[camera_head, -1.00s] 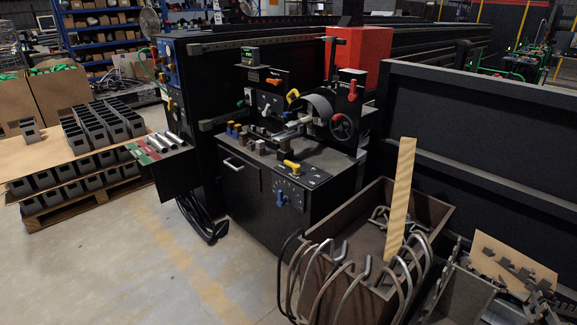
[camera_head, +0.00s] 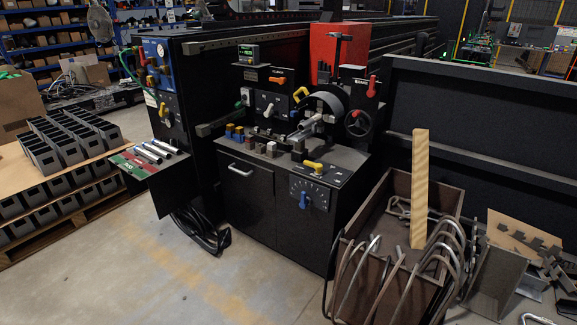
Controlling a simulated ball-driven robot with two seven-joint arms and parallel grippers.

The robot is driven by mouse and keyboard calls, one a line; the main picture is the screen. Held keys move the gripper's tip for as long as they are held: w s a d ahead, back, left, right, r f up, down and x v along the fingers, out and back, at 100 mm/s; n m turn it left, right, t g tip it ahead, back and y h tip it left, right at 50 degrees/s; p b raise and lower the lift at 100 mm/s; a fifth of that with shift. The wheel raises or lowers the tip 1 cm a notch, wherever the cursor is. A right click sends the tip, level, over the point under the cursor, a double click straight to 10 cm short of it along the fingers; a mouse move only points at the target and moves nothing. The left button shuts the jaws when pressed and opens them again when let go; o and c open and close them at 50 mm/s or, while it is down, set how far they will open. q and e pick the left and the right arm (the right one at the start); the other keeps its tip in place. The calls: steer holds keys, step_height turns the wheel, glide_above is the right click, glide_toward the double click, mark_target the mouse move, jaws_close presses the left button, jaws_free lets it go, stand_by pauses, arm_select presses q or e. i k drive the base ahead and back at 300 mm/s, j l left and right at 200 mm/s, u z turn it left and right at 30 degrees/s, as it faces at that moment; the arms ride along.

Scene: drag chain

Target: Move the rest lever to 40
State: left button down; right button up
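A dark machine stands in the middle of the camera_head view and carries several levers. A yellow lever (camera_head: 313,165) is on the top of its front cabinet, above a blue pointer knob (camera_head: 304,201) on a dial with white marks. Higher up are an orange-yellow lever (camera_head: 300,94), a red lever (camera_head: 372,86), a small red lever (camera_head: 277,80) and a white-tipped lever (camera_head: 268,109). Labels and scale numbers are too small to read, so I cannot tell which is the rest lever. Neither of my grippers is in view.
A brown crate (camera_head: 366,222) with bent rods and a wooden plank (camera_head: 420,190) stands at front right. A tray with metal tubes (camera_head: 150,152) juts out at left, with black cables (camera_head: 202,236) below. Dark bins sit on a pallet (camera_head: 75,205). Floor (camera_head: 170,275) in front is clear.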

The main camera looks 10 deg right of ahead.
mark_target(319, 167)
steer(key=i+j, duration=0.3)
steer(key=i, duration=0.2)
steer(key=i+j+z, duration=0.15)
steer(key=i+j, duration=0.15)
steer(key=i, duration=0.15)
